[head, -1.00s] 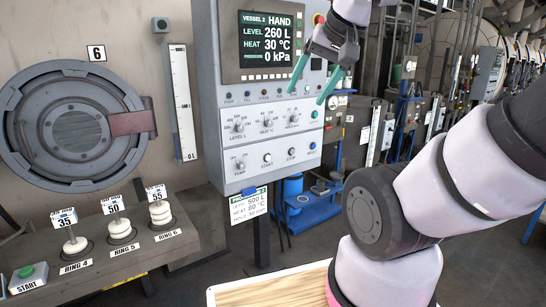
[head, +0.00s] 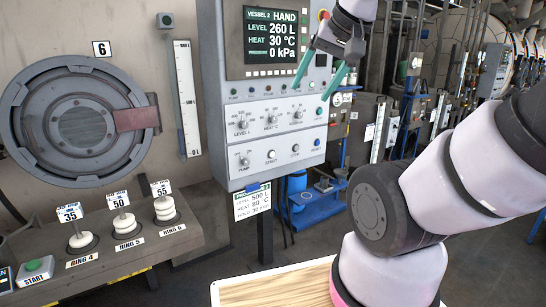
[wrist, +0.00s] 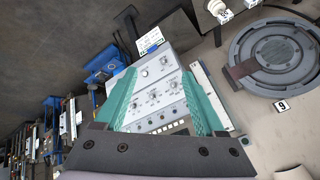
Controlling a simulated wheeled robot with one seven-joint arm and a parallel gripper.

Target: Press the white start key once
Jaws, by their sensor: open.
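The grey control panel (head: 277,110) stands upright in the middle of the head view. The white start key (head: 271,154) is in its lower row, between the pump knob (head: 244,161) and the stop key (head: 295,148). My gripper (head: 310,93) is open and empty, with its two green fingers apart. In the head view it overlaps the panel's upper right, above and right of the start key. In the wrist view the open fingers (wrist: 158,75) frame the panel, which appears upside down. I cannot tell the gap between fingertips and panel.
A separate green start button (head: 33,265) sits on a box at lower left. Several white ring stacks (head: 124,224) stand on the ledge beside it. A round vessel door (head: 78,120) is behind. Blue equipment (head: 312,205) stands right of the panel. A wooden-topped surface (head: 270,290) is below.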

